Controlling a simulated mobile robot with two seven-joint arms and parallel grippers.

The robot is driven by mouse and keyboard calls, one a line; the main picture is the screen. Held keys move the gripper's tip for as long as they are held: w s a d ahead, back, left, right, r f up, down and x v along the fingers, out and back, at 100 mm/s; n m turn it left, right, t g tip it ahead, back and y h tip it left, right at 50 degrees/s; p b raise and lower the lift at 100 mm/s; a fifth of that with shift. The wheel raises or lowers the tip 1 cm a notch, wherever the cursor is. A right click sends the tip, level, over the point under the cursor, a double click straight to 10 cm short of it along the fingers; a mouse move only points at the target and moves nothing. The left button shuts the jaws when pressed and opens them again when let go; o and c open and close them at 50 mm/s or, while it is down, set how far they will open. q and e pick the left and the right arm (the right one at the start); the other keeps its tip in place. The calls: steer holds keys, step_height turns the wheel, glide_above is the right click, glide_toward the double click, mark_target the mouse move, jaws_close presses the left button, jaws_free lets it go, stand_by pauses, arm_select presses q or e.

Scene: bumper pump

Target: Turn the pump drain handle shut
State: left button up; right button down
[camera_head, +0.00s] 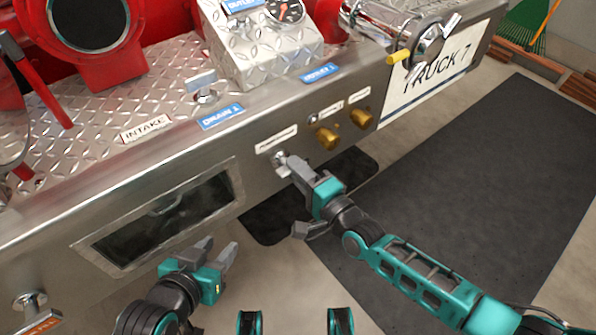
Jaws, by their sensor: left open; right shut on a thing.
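A small silver handle (279,157) sticks out of the front of the steel bumper, below a white label (277,139) whose text is too small to read surely. My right gripper (287,165) is shut on this handle; its fingers hide most of it, so I cannot tell how it is turned. My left gripper (218,255) is open and empty, low in front of the bumper, apart from everything.
Another silver handle (203,87) stands on the tread-plate deck beside a blue DRAIN label (221,116). Two brass fittings (328,138) sit right of my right gripper. A recessed dark window (160,218) is behind my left gripper. A dark mat (480,190) covers the floor at right.

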stand_by(0.5)
arm_select(q)
steer(key=shift+r, duration=0.1)
arm_select(e)
steer(key=c, duration=1.2)
jaws_free()
steer(key=shift+o, duration=0.2)
arm_select(q)
steer(key=r+p, duration=0.1)
steer(key=p, duration=0.1)
steer(key=shift+s+a+p, duration=0.15)
steer(key=shift+a+p, duration=0.2)
steer(key=shift+a, duration=0.05)
arm_select(e)
steer(key=v, duration=1.3)
steer(key=shift+a, duration=0.1)
